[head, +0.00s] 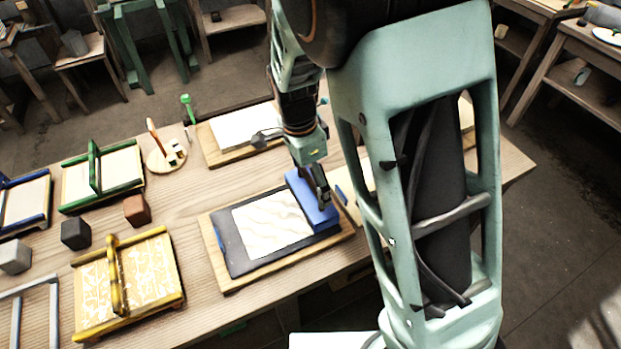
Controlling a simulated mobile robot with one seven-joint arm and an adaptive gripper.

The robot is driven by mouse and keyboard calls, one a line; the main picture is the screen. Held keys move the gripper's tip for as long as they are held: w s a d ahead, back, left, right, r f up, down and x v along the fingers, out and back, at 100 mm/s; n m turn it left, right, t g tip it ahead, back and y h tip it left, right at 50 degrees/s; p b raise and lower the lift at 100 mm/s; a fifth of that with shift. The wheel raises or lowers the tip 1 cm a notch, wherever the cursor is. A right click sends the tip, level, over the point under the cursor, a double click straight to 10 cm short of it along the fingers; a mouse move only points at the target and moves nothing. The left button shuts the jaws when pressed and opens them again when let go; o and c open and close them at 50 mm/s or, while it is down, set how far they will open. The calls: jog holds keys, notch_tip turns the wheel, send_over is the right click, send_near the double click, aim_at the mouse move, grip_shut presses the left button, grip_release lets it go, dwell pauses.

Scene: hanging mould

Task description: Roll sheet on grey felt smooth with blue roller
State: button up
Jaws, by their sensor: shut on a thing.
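A pale sheet (272,225) with wavy tan lines, which look like wrinkles, lies on the dark grey felt (232,256). The felt lies on a wooden board (290,262) near the table's front edge. The blue roller (304,194) is at the sheet's right end, over the right part of the felt. My gripper (323,195) points down at the roller and is shut on it. Its fingertips are small in the view. I cannot tell whether the roller presses on the sheet or hovers just above it. My arm hides what lies right of the board.
A yellow frame (125,285) stands left of the board, with a brown block (137,210) and a black block (76,233) behind it. A green frame (103,175) is farther back. Another board with a white pad (245,125) lies behind the felt. Bare table separates these.

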jog(key=shift+f+b, duration=0.4)
jog(key=shift+f, duration=0.3)
jog(key=shift+a, duration=0.1)
